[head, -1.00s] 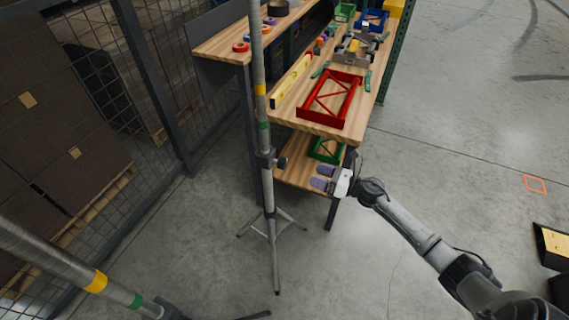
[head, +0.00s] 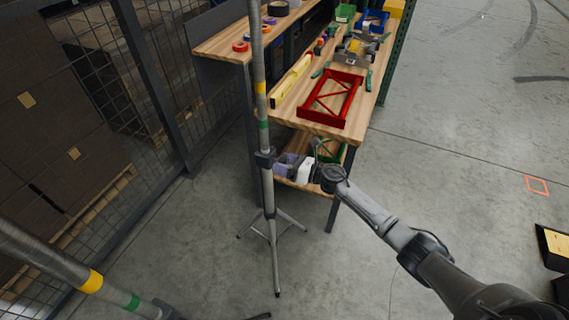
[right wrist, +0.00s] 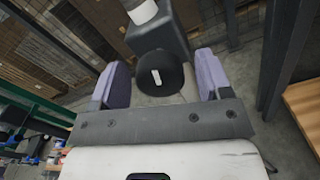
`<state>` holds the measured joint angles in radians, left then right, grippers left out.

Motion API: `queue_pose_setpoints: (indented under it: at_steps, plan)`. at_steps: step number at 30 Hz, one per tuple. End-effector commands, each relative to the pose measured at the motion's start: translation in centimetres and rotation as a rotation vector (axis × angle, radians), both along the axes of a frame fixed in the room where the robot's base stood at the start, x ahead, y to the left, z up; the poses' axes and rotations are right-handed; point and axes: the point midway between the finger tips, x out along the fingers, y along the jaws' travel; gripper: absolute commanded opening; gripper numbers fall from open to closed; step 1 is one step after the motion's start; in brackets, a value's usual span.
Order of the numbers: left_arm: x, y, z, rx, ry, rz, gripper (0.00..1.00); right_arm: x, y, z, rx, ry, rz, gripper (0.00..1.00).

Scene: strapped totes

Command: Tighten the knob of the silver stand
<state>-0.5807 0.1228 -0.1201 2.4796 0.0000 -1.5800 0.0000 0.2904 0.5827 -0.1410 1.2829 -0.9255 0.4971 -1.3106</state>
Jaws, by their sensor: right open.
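The silver stand (head: 267,190) stands upright on a tripod base left of the workbench, with a yellow and a green band on its pole. Its dark collar (head: 264,158) sits partway up the pole. In the right wrist view the round black knob (right wrist: 158,73), with a white mark on its face, shows between the fingers of my right gripper (right wrist: 160,80). The two purple finger pads are apart, one on each side of the knob, with gaps. In the head view the right gripper (head: 285,166) is just right of the collar. My left gripper is not in view.
The wooden workbench (head: 345,131) holds a red frame (head: 332,98), a yellow level (head: 291,82) and bins. A green frame (head: 331,150) lies on its lower shelf. A second banded pole (head: 60,262) slants at lower left. A mesh fence (head: 150,60) stands behind.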

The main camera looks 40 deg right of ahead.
Motion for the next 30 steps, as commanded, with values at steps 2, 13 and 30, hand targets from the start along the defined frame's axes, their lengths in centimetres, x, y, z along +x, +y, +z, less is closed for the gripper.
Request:
queue_pose_setpoints:
  at_steps: [2,13,30]
  plan:
    - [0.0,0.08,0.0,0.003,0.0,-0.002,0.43,0.03,0.02,-0.02,0.0,0.0,0.0,0.71]
    - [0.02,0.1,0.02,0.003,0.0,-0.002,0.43,0.0,-0.01,-0.01,0.0,0.0,0.0,0.51]
    - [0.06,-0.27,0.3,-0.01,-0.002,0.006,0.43,-0.01,-0.01,0.07,0.03,0.016,0.0,0.22]
